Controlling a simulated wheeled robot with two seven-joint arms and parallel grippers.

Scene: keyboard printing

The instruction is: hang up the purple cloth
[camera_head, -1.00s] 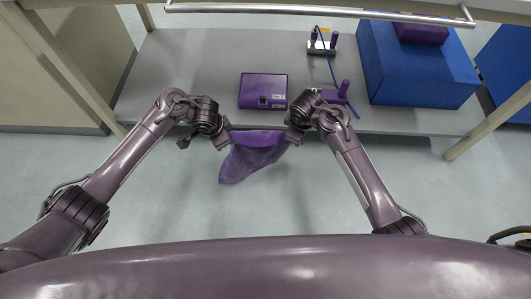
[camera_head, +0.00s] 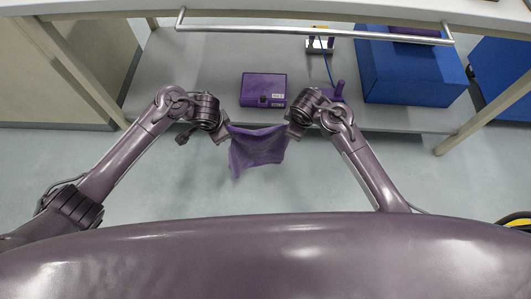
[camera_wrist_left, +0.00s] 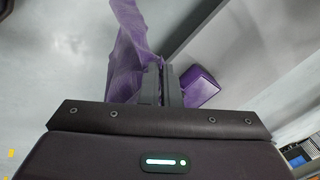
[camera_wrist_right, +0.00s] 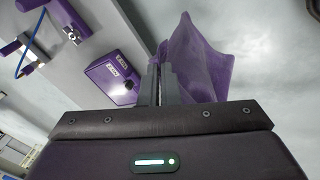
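The purple cloth (camera_head: 257,150) hangs between my two grippers in the head view, its upper edge stretched and its lower part loose. My left gripper (camera_head: 227,128) is shut on its left upper corner; the cloth also shows in the left wrist view (camera_wrist_left: 126,50) beside the closed fingers (camera_wrist_left: 162,84). My right gripper (camera_head: 290,125) is shut on the right upper corner; the cloth also shows in the right wrist view (camera_wrist_right: 200,60) beside the closed fingers (camera_wrist_right: 160,84). A metal rail (camera_head: 310,32) runs along the table edge, farther off than the cloth.
A purple box (camera_head: 263,88) and a purple-handled tool (camera_head: 338,90) lie on the grey lower shelf (camera_head: 190,75). A blue block (camera_head: 410,75) stands at the shelf's right. Table legs (camera_head: 70,65) flank the shelf. The floor (camera_head: 150,185) below the cloth is clear.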

